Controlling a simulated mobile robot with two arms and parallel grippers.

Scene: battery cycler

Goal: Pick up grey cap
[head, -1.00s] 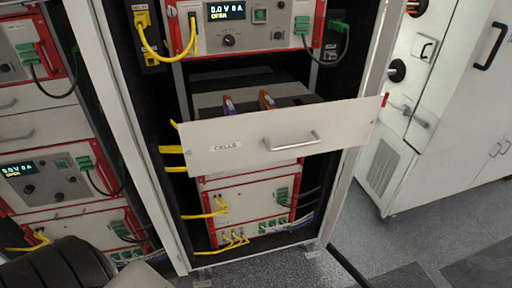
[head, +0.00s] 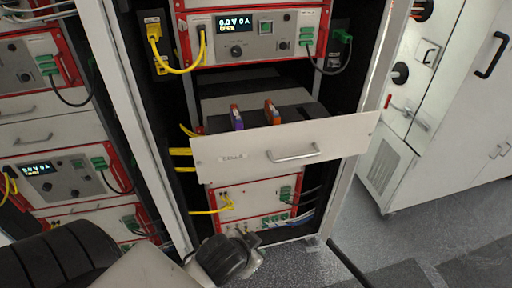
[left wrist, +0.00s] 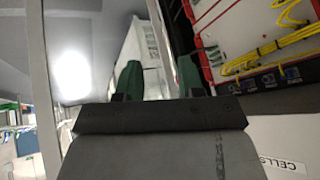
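I cannot make out a grey cap in either view. My left gripper shows in the left wrist view (left wrist: 160,80), with two green fingers apart and nothing seen between them. In the head view my left arm comes in at the lower left and ends low in front of the rack; its fingers cannot be made out there. My right gripper is in neither view.
A drawer (head: 240,163) labelled CELLS is pulled out of the middle rack. Two purple cells with orange tops, a left one (head: 237,119) and a right one (head: 272,113), stand in it. Yellow cables (head: 180,152) hang at the rack's left.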

